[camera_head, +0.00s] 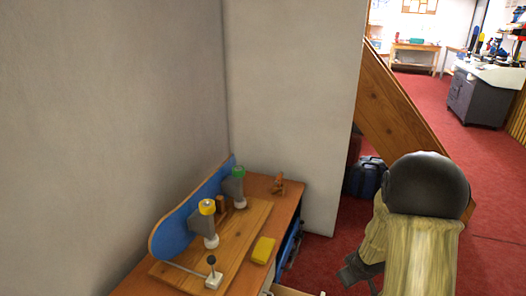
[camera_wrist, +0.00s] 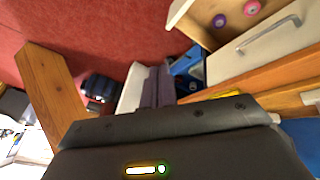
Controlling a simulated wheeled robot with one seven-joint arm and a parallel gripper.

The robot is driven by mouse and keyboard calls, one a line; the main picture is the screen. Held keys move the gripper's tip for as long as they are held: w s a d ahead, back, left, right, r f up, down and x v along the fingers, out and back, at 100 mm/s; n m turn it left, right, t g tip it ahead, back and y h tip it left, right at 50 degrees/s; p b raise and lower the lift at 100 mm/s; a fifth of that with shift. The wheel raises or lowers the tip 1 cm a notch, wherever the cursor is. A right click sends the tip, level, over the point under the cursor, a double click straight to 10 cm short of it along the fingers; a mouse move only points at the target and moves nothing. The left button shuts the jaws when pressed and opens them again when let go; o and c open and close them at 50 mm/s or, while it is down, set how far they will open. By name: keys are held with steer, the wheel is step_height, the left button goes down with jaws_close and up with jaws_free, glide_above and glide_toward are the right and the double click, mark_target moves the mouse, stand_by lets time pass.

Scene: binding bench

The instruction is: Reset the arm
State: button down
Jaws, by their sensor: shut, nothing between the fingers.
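My arm is at the right of the head view, over the red floor, to the right of the bench. My gripper (camera_head: 360,272) shows there as a small dark shape, partly hidden behind my arm. In the wrist view my gripper's two grey fingers (camera_wrist: 158,72) lie side by side, shut with nothing between them. They are apart from the bench and its open drawer.
The wooden bench (camera_head: 245,215) carries a board with yellow-topped and green-topped holders, a yellow block (camera_head: 263,250) and a small wooden figure (camera_head: 278,184). An open drawer (camera_wrist: 205,32) juts out. A slanted wooden beam (camera_head: 400,108) and blue bag (camera_head: 366,178) stand behind my arm.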

steer(key=s+a+r+m+g+p, duration=0.1)
steer(key=s+a+r+m, duration=0.2)
steer(key=s+a+r, duration=0.4)
steer(key=s+a+r+m+g+p, duration=0.1)
steer(key=s+a+r+m+g, duration=0.1)
steer(key=s+a+r, duration=0.5)
steer(key=w+d+p+v, duration=0.1)
steer(key=d+p+v, duration=0.1)
steer(key=p+v, duration=0.9)
steer(key=w+d+r+p+v, duration=0.1)
steer(key=w+d+p+v, duration=0.1)
steer(key=p+v, duration=1)
steer(key=w+d+p+v, duration=0.1)
steer(key=d+p+v, duration=0.1)
steer(key=p+v, duration=1)
steer(key=p, duration=0.2)
steer(key=shift+w+r+y+p, duration=0.2)
steer(key=shift+w+y+p, duration=0.1)
steer(key=shift+w+y, duration=0.1)
steer(key=shift+w, duration=0.1)
